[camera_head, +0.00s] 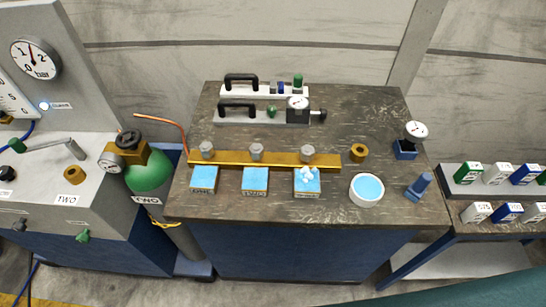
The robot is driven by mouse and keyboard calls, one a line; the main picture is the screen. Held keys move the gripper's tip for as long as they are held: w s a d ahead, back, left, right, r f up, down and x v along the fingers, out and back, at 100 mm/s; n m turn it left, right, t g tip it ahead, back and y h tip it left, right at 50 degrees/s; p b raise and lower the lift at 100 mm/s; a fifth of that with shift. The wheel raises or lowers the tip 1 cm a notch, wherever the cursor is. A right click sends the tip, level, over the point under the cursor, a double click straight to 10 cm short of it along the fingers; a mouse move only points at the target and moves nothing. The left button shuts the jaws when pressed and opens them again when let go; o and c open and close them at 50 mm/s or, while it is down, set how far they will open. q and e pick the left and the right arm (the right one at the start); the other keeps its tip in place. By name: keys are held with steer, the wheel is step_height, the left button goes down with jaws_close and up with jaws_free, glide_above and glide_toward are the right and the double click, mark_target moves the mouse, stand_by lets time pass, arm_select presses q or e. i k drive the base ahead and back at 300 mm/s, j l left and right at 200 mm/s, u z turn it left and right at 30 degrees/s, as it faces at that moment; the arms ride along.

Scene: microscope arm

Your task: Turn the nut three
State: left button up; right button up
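A brass bar (230,159) lies along the table and carries three grey hex nuts: a left nut (207,149), a middle nut (256,151) and a right nut (307,153). In front of each is a small block with a light blue top: a left block (203,174), a middle block (255,179) and a right block (307,186). Their front labels are too small to read surely. White bubbles (309,174) sit on the right block only. Neither of my grippers is in view.
The dark worn table (330,217) also holds a white dish of blue liquid (367,189), a brass ring (358,153), a blue upright piece (418,187), a gauge (416,130) and handled tools (238,110). A green cylinder (150,173) stands left.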

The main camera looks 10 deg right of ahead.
mark_target(306, 155)
steer(key=k+j+z, duration=0.15)
steer(key=j+z, duration=0.3)
steer(key=k+j+z, duration=0.15)
steer(key=z, duration=0.35)
steer(key=k+j+z, duration=0.25)
steer(key=z, duration=0.2)
steer(key=j, duration=0.1)
